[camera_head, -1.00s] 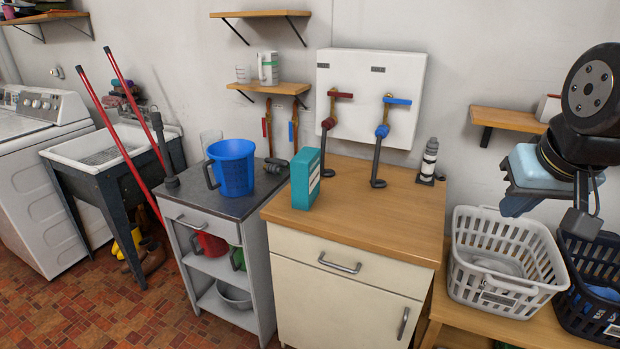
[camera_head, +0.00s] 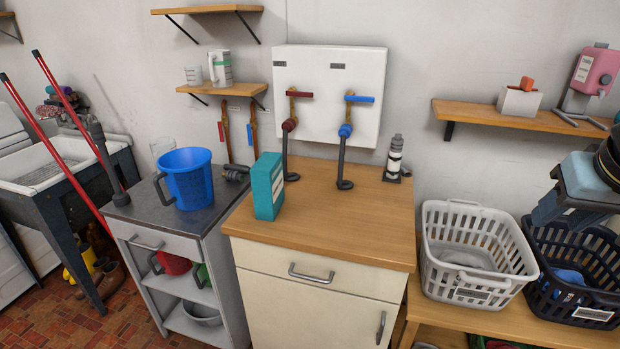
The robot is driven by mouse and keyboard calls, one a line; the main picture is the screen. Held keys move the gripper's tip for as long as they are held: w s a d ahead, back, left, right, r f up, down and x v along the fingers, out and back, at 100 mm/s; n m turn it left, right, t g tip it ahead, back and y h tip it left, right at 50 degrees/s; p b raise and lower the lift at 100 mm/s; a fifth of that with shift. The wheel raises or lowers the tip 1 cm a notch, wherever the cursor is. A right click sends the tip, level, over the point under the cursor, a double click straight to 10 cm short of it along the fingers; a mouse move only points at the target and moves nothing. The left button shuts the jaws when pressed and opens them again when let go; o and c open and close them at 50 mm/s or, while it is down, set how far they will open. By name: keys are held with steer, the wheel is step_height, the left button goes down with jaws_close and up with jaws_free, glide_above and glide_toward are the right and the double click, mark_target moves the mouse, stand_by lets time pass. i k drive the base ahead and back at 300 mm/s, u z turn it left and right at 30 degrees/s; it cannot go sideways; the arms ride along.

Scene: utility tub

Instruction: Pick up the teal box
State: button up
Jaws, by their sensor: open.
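The teal box (camera_head: 268,187) stands upright on the wooden top of the cream cabinet (camera_head: 370,232), near its left side. It has a pale label on its right-hand narrow face. My gripper (camera_head: 574,208) is only partly in view at the right edge, in front of the laundry baskets. It is open, well to the right of the box and apart from it. The rest of the gripper is cut off by the picture edge.
A blue jug (camera_head: 188,178) stands on the grey counter left of the box. Pipes with a red tap (camera_head: 290,124) and a blue tap (camera_head: 346,130) come down behind it. A dark-and-white bottle (camera_head: 395,158) stands at the back right. The cabinet top's front and right are clear.

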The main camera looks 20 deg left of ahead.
mark_target(266, 173)
steer(key=u, duration=1.5)
steer(key=i, duration=0.1)
steer(key=z, duration=2.9)
steer(key=k, duration=2.35)
steer(key=u, duration=1.8)
steer(key=i, duration=1)
steer(key=u, duration=0.2)
